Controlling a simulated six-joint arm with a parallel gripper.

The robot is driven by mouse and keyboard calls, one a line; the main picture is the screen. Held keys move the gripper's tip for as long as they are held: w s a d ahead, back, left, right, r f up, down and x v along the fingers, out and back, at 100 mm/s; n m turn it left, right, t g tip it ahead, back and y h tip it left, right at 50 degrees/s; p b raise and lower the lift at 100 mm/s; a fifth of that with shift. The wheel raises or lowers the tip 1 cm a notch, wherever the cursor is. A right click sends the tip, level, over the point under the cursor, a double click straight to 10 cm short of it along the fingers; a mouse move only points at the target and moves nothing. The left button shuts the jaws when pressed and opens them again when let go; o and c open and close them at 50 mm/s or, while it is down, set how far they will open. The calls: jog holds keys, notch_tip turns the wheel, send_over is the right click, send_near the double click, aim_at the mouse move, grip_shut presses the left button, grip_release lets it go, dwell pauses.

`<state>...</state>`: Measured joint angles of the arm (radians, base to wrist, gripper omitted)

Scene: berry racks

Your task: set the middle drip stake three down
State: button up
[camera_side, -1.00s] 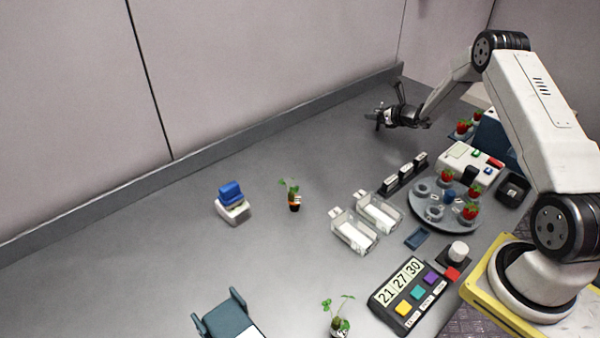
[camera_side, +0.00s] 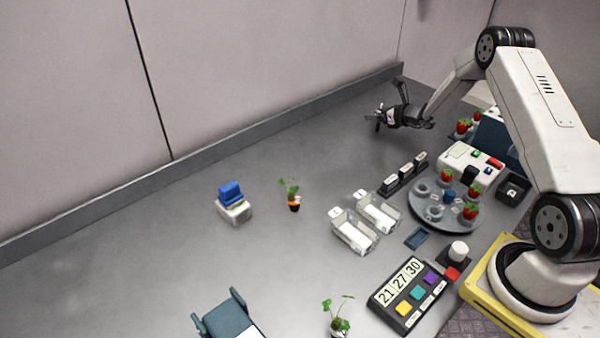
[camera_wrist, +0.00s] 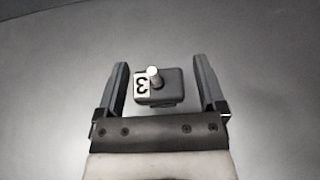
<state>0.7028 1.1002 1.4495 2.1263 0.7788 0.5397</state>
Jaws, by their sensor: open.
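The dark panel (camera_side: 386,299) at the lower right of the side view shows 21, 27 and 30, with 27 in the middle. Beside the numbers sit yellow (camera_side: 403,307), teal (camera_side: 417,292) and purple (camera_side: 430,278) buttons, with small white labels too small to read. My gripper (camera_side: 379,118) is open above the far part of the bench, well away from the panel. In the wrist view a dark block (camera_wrist: 172,88) with a white "3" label and a pale peg lies between my open fingers (camera_wrist: 160,85), with gaps on both sides. I see no object clearly called a drip stake.
A round grey tray (camera_side: 445,222) with strawberries stands right of centre. Two clear trays (camera_side: 354,235) and a labelled dark rack (camera_side: 404,176) are left of it. A white knob (camera_side: 459,250) and red button (camera_side: 453,273) sit by the panel.

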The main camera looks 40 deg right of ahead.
jog(key=v, duration=1.1)
dwell(0.5)
jog(key=s+a+r+n+g+y, duration=0.1)
jog(key=s+a+n+g+y, duration=0.2)
jog(key=a+n, duration=0.6)
jog(key=s+a+r+n+g+y, duration=0.15)
jog(key=a+n+g, duration=0.3)
jog(key=a, duration=0.85)
jog(key=s+a+r+n+g+h, duration=0.1)
jog(key=s+a+n, duration=0.4)
jog(key=n, duration=0.6)
jog(key=s+a+r+n+g+h, duration=0.1)
jog(key=s+a+n+g+h, duration=0.1)
jog(key=s+a+n, duration=0.4)
jog(key=s+n+h, duration=0.1)
jog(key=n, duration=0.4)
jog(key=shift+s+r, duration=0.2)
jog(key=shift+s, duration=0.1)
